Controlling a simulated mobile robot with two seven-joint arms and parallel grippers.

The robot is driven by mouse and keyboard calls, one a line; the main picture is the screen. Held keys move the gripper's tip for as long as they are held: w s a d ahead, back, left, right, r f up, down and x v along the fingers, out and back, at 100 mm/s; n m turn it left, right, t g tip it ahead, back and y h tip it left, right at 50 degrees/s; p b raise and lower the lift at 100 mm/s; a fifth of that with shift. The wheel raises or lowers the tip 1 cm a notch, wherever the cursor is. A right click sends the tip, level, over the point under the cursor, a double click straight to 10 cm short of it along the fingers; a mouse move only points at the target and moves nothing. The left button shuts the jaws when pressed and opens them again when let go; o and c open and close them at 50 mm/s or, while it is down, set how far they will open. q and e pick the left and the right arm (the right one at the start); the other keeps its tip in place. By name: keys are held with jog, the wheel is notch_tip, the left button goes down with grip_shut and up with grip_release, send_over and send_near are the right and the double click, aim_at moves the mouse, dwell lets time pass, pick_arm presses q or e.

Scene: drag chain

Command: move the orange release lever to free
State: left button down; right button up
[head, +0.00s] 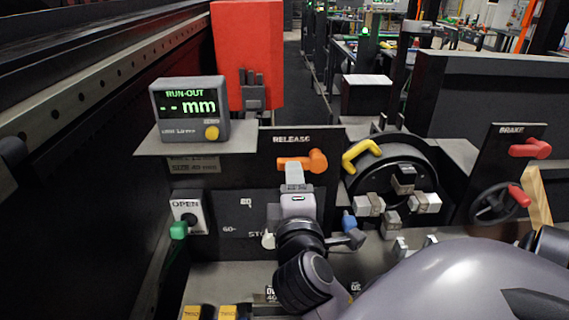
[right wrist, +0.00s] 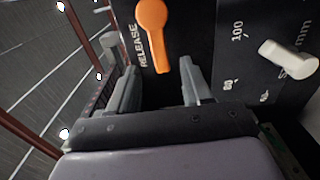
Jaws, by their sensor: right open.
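The orange release lever (head: 304,162) is on the black panel under the word RELEASE in the head view. Its handle points left from a round hub at its right end. In the right wrist view the lever (right wrist: 154,36) is just beyond and between the fingers. My right gripper (head: 294,172) is in front of the panel, at the lever's left part. In the right wrist view the right gripper (right wrist: 160,85) is open, with a finger on each side and nothing clearly between them. Whether a finger touches the lever cannot be told. My left gripper is not in view.
A run-out display (head: 189,110) stands on a shelf at the left. An OPEN switch (head: 187,212) is below it. A reel with a yellow handle (head: 361,154) is right of the lever. A red brake lever (head: 530,148) is farther right. A white knob (right wrist: 288,58) sits beside a scale.

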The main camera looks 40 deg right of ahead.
aim_at(302, 160)
jog(key=shift+p+x, duration=0.45)
jog(key=shift+x, duration=2.25)
grip_shut()
